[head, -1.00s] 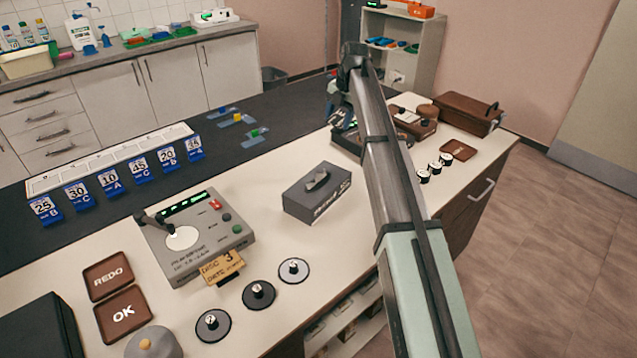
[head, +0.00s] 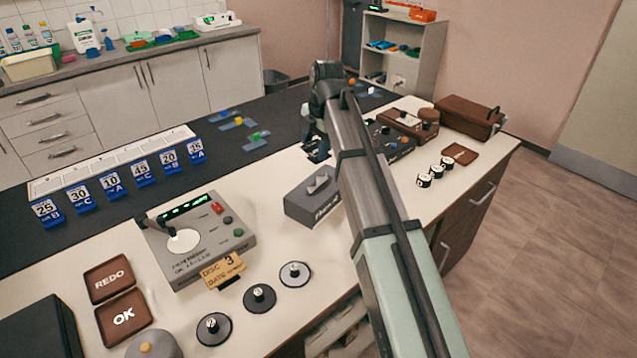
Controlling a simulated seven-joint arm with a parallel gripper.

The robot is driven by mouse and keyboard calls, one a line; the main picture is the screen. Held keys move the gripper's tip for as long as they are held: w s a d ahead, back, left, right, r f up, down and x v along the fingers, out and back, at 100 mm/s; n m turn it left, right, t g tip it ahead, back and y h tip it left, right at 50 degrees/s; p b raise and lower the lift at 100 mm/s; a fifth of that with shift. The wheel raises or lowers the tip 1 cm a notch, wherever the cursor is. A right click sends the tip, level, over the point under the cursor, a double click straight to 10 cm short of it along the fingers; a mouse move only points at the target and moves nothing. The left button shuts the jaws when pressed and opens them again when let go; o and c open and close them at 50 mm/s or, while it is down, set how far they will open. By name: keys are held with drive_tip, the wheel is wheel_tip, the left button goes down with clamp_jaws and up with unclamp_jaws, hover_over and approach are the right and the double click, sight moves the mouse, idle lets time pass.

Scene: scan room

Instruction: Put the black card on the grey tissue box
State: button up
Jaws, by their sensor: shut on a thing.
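The grey tissue box (head: 308,208) stands on the white counter in the middle of the head view, with a grey tissue tuft on top. My arm hides part of its right side. My gripper (head: 318,153) points down just beyond the box, above the edge between white counter and dark mat. It is small and dark in this view. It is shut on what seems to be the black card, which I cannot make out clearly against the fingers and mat. My gripper is apart from the box.
A grey device (head: 200,240) with a lit display stands left of the box. Three discs with knobs (head: 258,298) lie in front. Blue number stands (head: 110,185) line the left. A brown case (head: 468,115) and a control box (head: 390,142) stand to the right.

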drive_tip(key=shift+f, duration=4.85)
drive_tip(key=shift+f, duration=0.15)
drive_tip(key=o, duration=1.1)
wheel_tip(320, 180, up, 12)
drive_tip(key=s+d, duration=0.1)
drive_tip(key=shift+s+d, duration=0.4)
